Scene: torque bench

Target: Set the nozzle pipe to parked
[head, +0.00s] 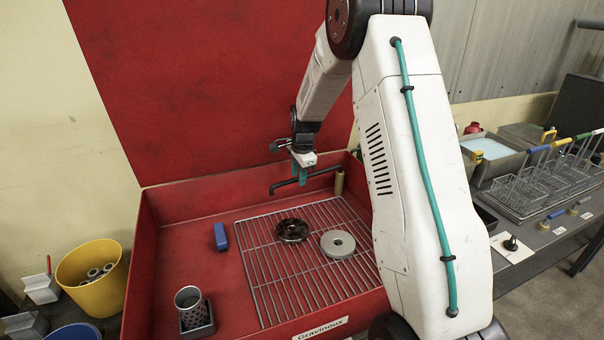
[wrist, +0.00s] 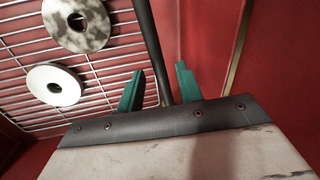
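The nozzle pipe (head: 318,177) is a thin dark pipe with a bent-down end, running left from a brass post (head: 339,183) at the back right of the red basin. It reaches over the back of the wire rack. My gripper (head: 301,172) is at the pipe, its teal fingers pointing down. In the wrist view the pipe (wrist: 155,45) passes between the two fingertips of my gripper (wrist: 159,82), with a gap on each side. The fingers are open. The pipe's lower part is hidden behind the gripper body in the wrist view.
A wire rack (head: 262,270) in the red basin (head: 185,250) carries a dark mottled disc (head: 292,231) and a pale grey ring (head: 338,244). A blue block (head: 220,237) and a perforated metal cup (head: 190,300) stand left of the rack. The basin's raised walls surround them.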

